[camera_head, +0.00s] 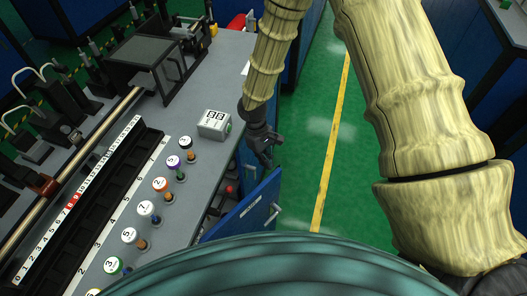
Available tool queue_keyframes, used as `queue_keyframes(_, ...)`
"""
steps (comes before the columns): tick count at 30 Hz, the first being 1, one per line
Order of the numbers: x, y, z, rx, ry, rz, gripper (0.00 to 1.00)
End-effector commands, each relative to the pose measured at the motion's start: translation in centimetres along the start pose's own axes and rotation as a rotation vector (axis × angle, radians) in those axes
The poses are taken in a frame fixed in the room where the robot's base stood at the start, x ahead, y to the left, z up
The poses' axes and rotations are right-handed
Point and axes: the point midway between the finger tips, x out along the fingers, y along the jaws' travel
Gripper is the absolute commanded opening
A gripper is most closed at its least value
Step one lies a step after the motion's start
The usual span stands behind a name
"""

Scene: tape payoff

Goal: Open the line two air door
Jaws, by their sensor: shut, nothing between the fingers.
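A blue door (243,211) with a pale bar handle (273,212) stands swung out from the side of the grey bench, with an opening showing behind it. No label on it is readable, so I cannot tell whether it is the line two air door. My gripper (266,160) is dark, points down beside the bench edge, and is shut and empty. It is just above the door's far end in the picture; whether it touches the door is unclear. The door's lower part is hidden by my teal body.
Inside the opening is a small red part (229,189). On the bench (215,75) stand a grey box (214,124), several numbered round-topped spools (160,185) and a black rail with a scale. Green floor (300,150) with a yellow line is clear to the right.

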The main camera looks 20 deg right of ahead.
Motion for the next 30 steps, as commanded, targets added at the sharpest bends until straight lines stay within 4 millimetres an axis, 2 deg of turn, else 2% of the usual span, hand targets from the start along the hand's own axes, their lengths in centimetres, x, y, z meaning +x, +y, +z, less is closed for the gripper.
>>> queue_keyframes(3, 1.2, -0.1, 0.1, -0.002, -0.002, -0.001, 0.00)
queue_keyframes(10, 2.8, -0.1, 0.0, -0.003, -0.002, 0.000, 0.00)
queue_keyframes(30, 3.3, -0.7, 0.3, 0.007, -0.001, -0.002, 0.00)
